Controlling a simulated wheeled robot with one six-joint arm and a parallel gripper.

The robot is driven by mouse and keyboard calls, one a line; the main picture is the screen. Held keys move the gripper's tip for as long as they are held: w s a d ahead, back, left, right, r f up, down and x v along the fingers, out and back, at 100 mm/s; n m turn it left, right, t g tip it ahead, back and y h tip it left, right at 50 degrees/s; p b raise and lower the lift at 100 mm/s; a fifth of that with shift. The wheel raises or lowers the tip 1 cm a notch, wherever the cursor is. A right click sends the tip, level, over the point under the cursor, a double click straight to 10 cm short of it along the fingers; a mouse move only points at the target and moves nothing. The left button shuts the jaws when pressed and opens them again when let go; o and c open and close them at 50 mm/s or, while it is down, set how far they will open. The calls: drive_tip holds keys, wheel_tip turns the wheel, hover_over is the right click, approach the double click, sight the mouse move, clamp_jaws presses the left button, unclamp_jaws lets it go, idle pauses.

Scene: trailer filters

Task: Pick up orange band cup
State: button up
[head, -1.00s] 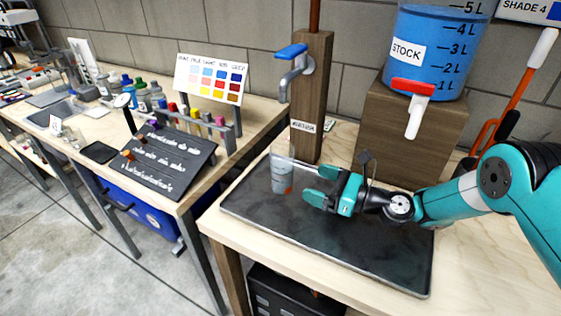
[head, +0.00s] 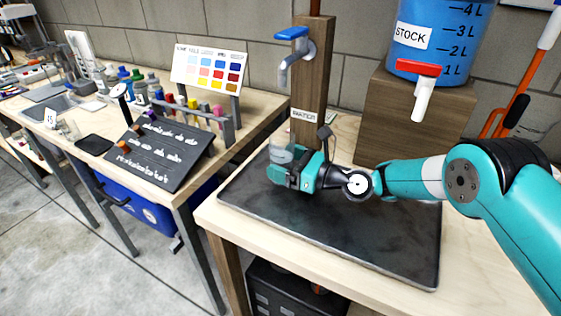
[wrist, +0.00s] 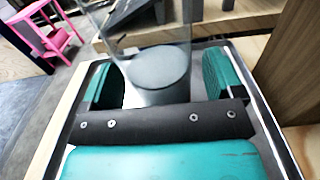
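The clear cup (head: 281,155) stands on the dark tray (head: 350,235) near its back left corner, below the blue-handled tap. Its orange band is hidden by my gripper in the head view now. My gripper (head: 287,165) has its teal fingers low around the cup. In the wrist view the cup (wrist: 160,68) is upright between the two fingers of my gripper (wrist: 163,80). A gap shows between the cup and the right finger; the left finger is close to it. The fingers look open, not closed on the cup.
The wooden tap post (head: 311,85) rises just behind the cup. A blue stock container (head: 430,45) with a red-handled tap stands on a wooden block (head: 405,125). The tray's right part is clear. A second bench (head: 195,190) with a rack and chart is at left.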

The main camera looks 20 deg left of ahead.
sight(287, 150)
drive_tip(key=c, duration=1)
drive_tip(key=shift+r, duration=0.15)
drive_tip(key=shift+r, duration=1.45)
drive_tip(key=shift+d+r, duration=0.15)
drive_tip(key=shift+d, duration=0.05)
drive_tip(key=d, duration=0.5)
drive_tip(key=d+b, duration=0.1)
drive_tip(key=d, duration=0.4)
drive_tip(key=s+d+b, duration=0.1)
drive_tip(key=d, duration=0.4)
drive_tip(key=shift+s+f, duration=0.1)
drive_tip(key=shift+f, duration=0.15)
drive_tip(key=b, duration=0.2)
drive_tip(key=shift+d+b, duration=0.3)
drive_tip(key=d+b, duration=0.1)
drive_tip(key=b, duration=0.2)
drive_tip(key=shift+d+r, duration=0.15)
drive_tip(key=shift+d, duration=0.15)
